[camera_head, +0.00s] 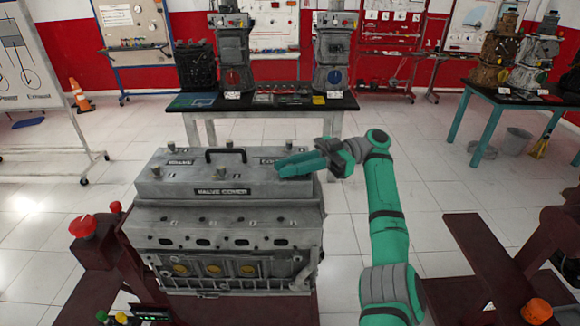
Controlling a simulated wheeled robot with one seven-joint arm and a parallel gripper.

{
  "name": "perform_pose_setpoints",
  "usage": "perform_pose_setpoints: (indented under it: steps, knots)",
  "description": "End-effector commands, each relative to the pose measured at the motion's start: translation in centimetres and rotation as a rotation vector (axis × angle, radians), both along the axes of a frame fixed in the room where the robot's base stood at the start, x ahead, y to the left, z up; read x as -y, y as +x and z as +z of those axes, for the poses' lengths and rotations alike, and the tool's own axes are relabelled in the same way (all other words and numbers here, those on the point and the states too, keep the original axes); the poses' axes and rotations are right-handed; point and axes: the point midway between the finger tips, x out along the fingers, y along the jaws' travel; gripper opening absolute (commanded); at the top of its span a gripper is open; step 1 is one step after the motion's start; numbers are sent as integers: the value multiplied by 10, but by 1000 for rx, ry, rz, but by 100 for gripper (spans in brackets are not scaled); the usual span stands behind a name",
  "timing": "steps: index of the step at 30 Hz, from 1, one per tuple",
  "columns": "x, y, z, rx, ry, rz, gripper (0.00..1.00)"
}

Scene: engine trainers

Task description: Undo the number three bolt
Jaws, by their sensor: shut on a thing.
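The grey engine's valve cover (222,190) lies on top of the engine block, with a black handle (226,151) and a label. I cannot read any bolt number. My green gripper (282,167) reaches in from the right, low over the cover's right end. Its jaws are shut on what appears to be a bolt, mostly hidden by the fingers.
The engine block (215,243) sits on a dark red stand with a red knob (82,227). A black-topped table (262,104) with other engine parts stands behind. A second table (520,95) is at the back right. Dark red beams (495,260) stand at the right. Floor between is clear.

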Motion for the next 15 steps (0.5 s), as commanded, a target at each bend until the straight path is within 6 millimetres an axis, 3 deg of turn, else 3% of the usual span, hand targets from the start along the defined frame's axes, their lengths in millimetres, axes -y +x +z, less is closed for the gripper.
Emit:
perform_pose_setpoints:
  steps: [10,11,12,13,15]
  knots:
    - [-2,-1,-2,-2,-4,5,0]
    - [-2,-1,-2,-2,-4,5,19]
    - [-2,-1,-2,-2,-4,5,29]
    - [-2,-1,-2,-2,-4,5,34]
    - [-1,0,-2,-1,-3,4,34]
